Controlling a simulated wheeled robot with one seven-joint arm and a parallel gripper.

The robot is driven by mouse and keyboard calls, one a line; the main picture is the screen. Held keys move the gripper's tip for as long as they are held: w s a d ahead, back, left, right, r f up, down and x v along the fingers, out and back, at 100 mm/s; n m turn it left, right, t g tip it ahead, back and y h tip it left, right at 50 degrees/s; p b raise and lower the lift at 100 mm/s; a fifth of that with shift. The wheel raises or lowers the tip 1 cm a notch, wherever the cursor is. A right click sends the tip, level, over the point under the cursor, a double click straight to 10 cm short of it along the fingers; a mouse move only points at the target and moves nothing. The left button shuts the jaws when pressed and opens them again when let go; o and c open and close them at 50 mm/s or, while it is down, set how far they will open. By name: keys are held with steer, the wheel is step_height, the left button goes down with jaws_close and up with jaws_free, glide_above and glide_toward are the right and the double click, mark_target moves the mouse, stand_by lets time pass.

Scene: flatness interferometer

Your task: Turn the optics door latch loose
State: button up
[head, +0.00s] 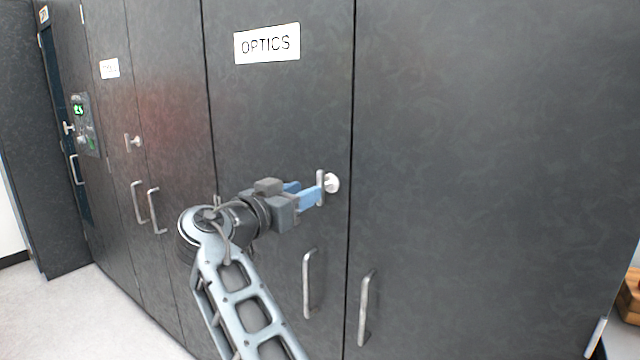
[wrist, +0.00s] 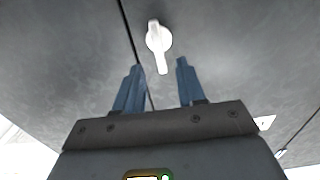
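The optics door (head: 285,120) is a dark mottled panel with a white "OPTICS" label (head: 267,43); it looks shut. Its latch (head: 332,183) is near the door's right edge, a pale round base with a bar standing upright. In the wrist view, the white latch (wrist: 158,36) is straight ahead, its bar pointing up and down the picture. My gripper (head: 308,192) has blue fingers and is at the latch in the head view. In the wrist view, my gripper (wrist: 159,64) is open, one finger either side of the bar's lower end. I cannot tell whether either finger touches it.
Below the latch are two vertical bar handles, one on the optics door (head: 307,285) and one on the door to its right (head: 365,308). Further left are another latch (head: 133,142), more handles and a panel with green lights (head: 83,122). Pale floor (head: 95,315) shows lower left.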

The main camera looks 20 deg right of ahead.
mark_target(320, 205)
steer(key=p+x, duration=0.1)
steer(key=x, duration=0.5)
steer(key=shift+w+d+p, duration=0.2)
steer(key=shift+d+p, duration=0.05)
steer(key=shift+p, duration=0.1)
steer(key=shift+c, duration=0.3)
jaws_close()
